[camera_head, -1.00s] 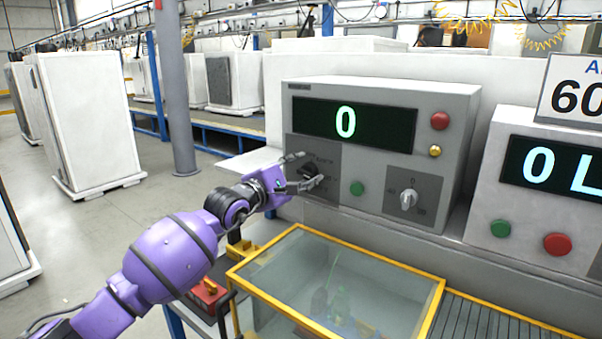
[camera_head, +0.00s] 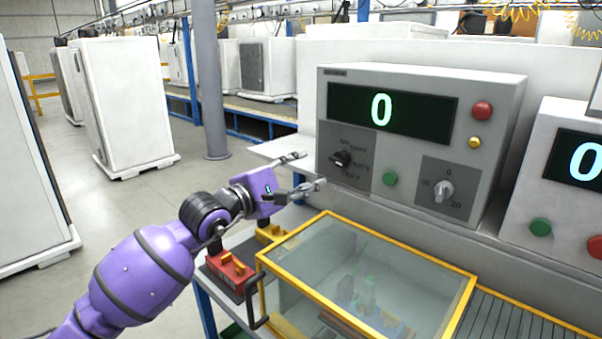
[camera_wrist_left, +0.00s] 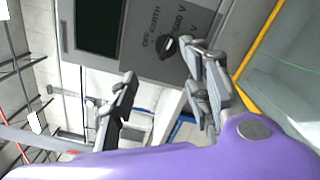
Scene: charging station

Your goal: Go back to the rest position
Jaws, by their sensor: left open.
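My left gripper (camera_head: 306,171) is open and empty, on a purple arm that comes in from the lower left. It is left of the grey control box (camera_head: 300,82) and apart from the black rotary knob (camera_head: 342,158) on the box's dark panel. The left wrist view shows the two open fingers (camera_wrist_left: 165,95) with nothing between them, and the knob (camera_wrist_left: 167,46) beyond them. The box's display (camera_head: 390,110) reads 0. A second knob (camera_head: 443,190) sits on the right panel. My right gripper is not in view.
A yellow-framed clear case (camera_head: 330,262) stands below the box, with a black handle at its left. A red block with yellow parts (camera_head: 228,270) is under my forearm. A second box (camera_head: 560,165) stands at the right. White cabinets (camera_head: 125,100) and a grey post (camera_head: 208,80) are behind left.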

